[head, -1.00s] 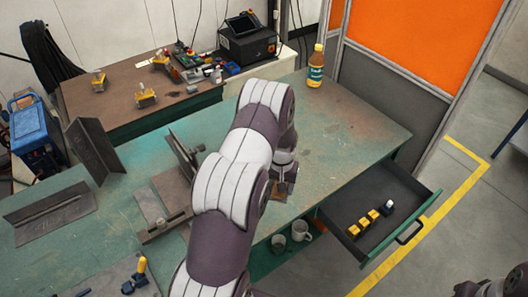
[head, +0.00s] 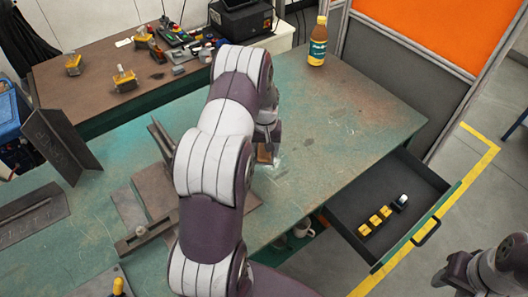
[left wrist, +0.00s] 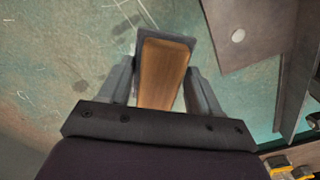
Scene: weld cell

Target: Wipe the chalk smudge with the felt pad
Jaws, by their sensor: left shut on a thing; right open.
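My left gripper (head: 267,138) is over the green table, partly hidden by my own arm. In the left wrist view it is shut on the felt pad (left wrist: 163,72), a block with a wooden back and a grey edge. The pad (head: 264,155) is low over the tabletop; I cannot tell whether it touches. A pale, whitish patch, apparently the chalk smudge (head: 278,166), shows just beside the pad, partly hidden by it and the arm. My right gripper (head: 443,278) is at the lower right, away from the table, open and small in view.
An open drawer (head: 345,212) with several small yellow and dark items juts out at the right. A bottle (head: 318,42) stands at the table's back edge. Steel plates and angle pieces (head: 55,145) are to the left. The table right of the pad is clear.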

